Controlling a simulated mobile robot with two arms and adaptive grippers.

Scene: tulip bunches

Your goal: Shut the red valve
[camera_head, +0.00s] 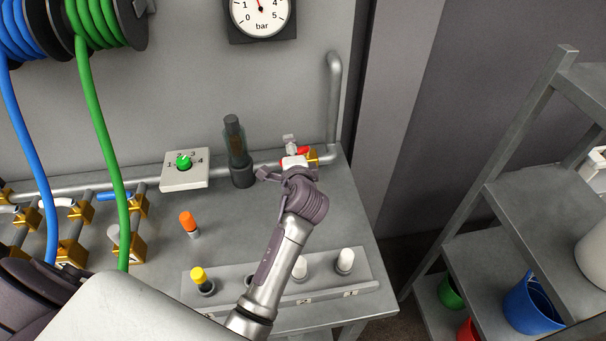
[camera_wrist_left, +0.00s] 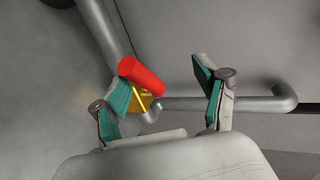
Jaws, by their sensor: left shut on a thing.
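The red valve's handle (camera_head: 304,150) shows at the right end of the wall-side pipe, beyond my left gripper (camera_head: 289,168). Its brass body (camera_head: 314,157) is partly hidden by the gripper. In the left wrist view the red handle (camera_wrist_left: 143,77) is a thick, slanted grip at my left gripper (camera_wrist_left: 163,76), against the left finger. The right finger stands apart from it on the visible side. Brass (camera_wrist_left: 141,101) shows below the handle. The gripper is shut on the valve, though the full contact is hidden. My right gripper is not in view.
A dark upright cylinder (camera_head: 237,150) stands close left of the gripper, beside a numbered dial box (camera_head: 184,169). A rack (camera_head: 232,283) with capped pegs lies at the bench front. Other valves and hoses are at left. Shelving (camera_head: 520,190) stands at right.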

